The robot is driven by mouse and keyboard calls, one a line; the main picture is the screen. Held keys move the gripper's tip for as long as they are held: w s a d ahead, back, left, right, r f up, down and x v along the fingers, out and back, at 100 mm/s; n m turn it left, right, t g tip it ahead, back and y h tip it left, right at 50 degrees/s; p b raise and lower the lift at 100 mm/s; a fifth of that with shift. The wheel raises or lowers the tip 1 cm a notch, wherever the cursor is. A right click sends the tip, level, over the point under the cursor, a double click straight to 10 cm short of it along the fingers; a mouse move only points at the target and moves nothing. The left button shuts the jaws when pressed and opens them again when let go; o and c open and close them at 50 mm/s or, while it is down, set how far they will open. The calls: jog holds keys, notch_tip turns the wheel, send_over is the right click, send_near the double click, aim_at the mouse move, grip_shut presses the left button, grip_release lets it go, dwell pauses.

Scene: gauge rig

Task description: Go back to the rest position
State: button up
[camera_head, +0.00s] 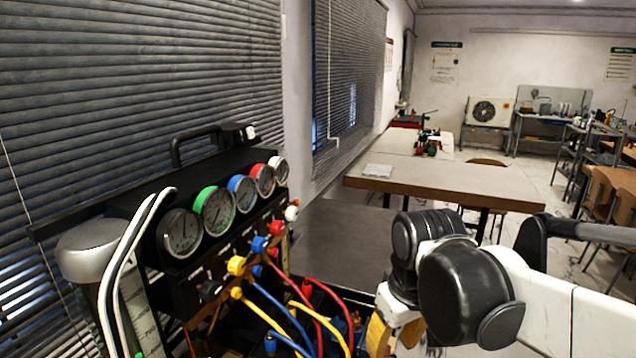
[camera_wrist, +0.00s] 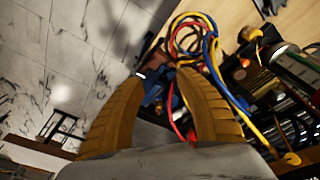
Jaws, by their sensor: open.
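My gripper shows in the wrist view (camera_wrist: 155,110) as two ridged yellow-brown fingers spread apart, with nothing held between them. In the head view my black and white arm comes in from the right, and part of a yellow finger (camera_head: 378,335) shows at the bottom, right of the hoses. The gauge rig (camera_head: 150,215) stands at the left with a row of several round gauges and coloured valve knobs. Red, blue and yellow hoses (camera_head: 290,312) hang from it. In the wrist view the hoses (camera_wrist: 205,45) lie beyond the fingertips; I cannot tell the exact gap.
A dark bench top (camera_head: 335,235) lies behind the rig. A wooden table (camera_head: 450,182) stands farther back, with a paper on it. Window blinds (camera_head: 130,70) run along the left wall. Shelves and chairs stand at the far right. Tiled floor (camera_wrist: 70,60) shows in the wrist view.

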jog(key=s+d+f+m+t+b, duration=0.3)
jog(key=s+d+f+m+t, duration=0.1)
jog(key=s+d+f, duration=0.1)
jog(key=s+d, duration=0.1)
jog(key=s, duration=0.1)
jog(key=shift+s+m+t, duration=0.3)
jog(key=shift+s+t, duration=0.05)
jog(key=shift+t, duration=0.05)
jog(key=shift+d, duration=0.1)
dwell(0.4)
